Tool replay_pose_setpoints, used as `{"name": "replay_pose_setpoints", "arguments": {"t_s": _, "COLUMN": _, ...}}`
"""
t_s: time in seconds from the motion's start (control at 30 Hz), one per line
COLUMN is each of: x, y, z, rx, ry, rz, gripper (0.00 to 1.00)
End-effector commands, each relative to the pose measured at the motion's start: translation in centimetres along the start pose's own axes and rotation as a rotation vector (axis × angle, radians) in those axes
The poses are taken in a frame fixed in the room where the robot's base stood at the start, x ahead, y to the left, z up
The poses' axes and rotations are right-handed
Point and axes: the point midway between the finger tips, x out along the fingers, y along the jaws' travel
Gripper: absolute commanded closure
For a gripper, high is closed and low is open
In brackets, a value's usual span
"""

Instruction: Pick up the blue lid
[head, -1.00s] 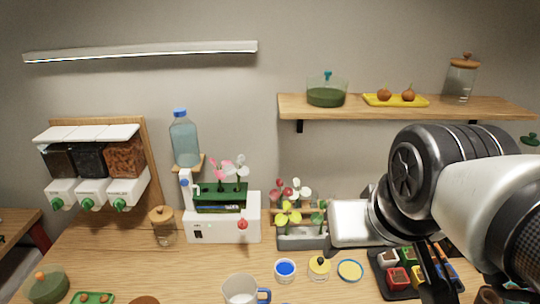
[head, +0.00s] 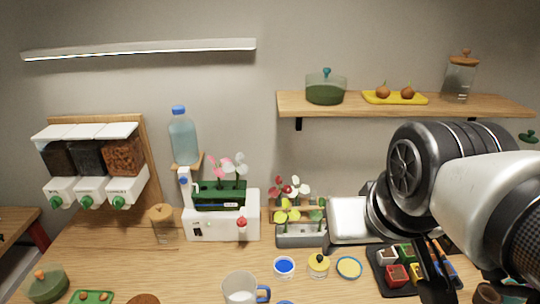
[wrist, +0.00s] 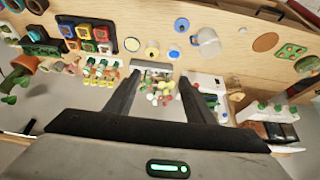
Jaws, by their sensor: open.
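A round blue top (head: 284,266) shows on a small white jar on the wooden table; whether it is a lid or the jar's contents I cannot tell. It also shows in the wrist view (wrist: 174,54). My gripper (head: 437,272) is over the right of the table, by the block tray. In the wrist view my gripper (wrist: 159,78) is open, its fingers apart with nothing held.
A yellow-topped jar (head: 318,266) and a yellow disc with a blue rim (head: 349,267) sit right of the white jar. A mug (head: 240,289) stands in front-left. A flower planter (head: 301,236) is behind. The black block tray (head: 380,279) lies right.

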Motion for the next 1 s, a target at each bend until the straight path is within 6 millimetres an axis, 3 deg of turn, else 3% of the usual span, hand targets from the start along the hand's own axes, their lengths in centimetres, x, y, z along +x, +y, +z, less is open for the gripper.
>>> {"name": "replay_pose_setpoints", "arguments": {"t_s": 0.27, "x": 0.0, "y": 0.0, "z": 0.0, "rx": 0.0, "ry": 0.0, "rz": 0.0, "gripper": 0.51}}
{"name": "replay_pose_setpoints", "arguments": {"t_s": 0.37, "x": 0.2, "y": -0.1, "z": 0.0, "rx": 0.001, "ry": -0.004, "rz": -0.002, "gripper": 0.37}}
{"name": "replay_pose_setpoints", "arguments": {"t_s": 0.47, "x": 1.2, "y": -0.4, "z": -0.2, "rx": 0.007, "ry": -0.029, "rz": -0.015, "gripper": 0.37}}
{"name": "replay_pose_setpoints", "arguments": {"t_s": 0.67, "x": 6.8, "y": -2.4, "z": -1.2, "rx": 0.051, "ry": -0.161, "rz": -0.057, "gripper": 0.37}}
{"name": "replay_pose_setpoints", "arguments": {"t_s": 1.0, "x": 19.5, "y": -7.0, "z": -1.3, "rx": 0.124, "ry": -0.404, "rz": -0.011, "gripper": 0.37}}
